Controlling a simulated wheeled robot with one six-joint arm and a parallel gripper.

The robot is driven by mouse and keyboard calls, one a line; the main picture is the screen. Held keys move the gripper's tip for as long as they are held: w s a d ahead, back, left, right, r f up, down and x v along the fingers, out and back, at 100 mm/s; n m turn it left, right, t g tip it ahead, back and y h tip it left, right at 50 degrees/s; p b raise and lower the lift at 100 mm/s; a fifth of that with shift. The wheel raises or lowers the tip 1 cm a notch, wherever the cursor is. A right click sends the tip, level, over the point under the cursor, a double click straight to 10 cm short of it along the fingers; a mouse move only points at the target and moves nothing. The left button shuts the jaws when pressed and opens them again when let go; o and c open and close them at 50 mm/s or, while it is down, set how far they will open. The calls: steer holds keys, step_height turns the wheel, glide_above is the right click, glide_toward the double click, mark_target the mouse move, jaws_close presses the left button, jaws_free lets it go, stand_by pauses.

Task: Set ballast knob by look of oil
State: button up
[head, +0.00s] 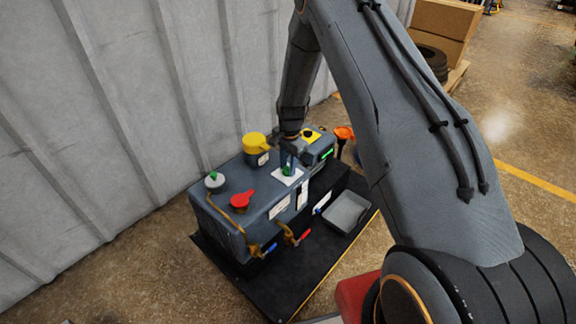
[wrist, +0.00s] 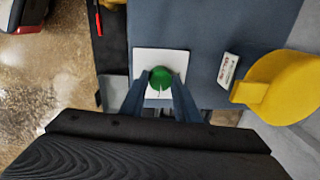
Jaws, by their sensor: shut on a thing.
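The green ballast knob (head: 287,171) sits on a white plate (head: 284,178) on top of the blue-grey pump. In the wrist view the same green knob (wrist: 160,79) shows in front of the white plate (wrist: 174,56), with a dark mark at its near edge. My gripper (head: 287,160) reaches down from above, and its two blue fingers (wrist: 160,88) are shut on the knob from both sides.
The pump top also carries a yellow cap (head: 255,142), a red cap (head: 242,199) and a grey fitting with a green top (head: 214,180). A grey tray (head: 347,212) lies on the black base. A corrugated wall stands behind.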

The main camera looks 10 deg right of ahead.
mark_target(288, 170)
steer(key=shift+m, duration=0.7)
steer(key=o, duration=1)
steer(key=shift+o, duration=0.2)
steer(key=shift+r, duration=0.1)
steer(key=shift+s+r, duration=0.2)
steer(key=shift+r, duration=3.65)
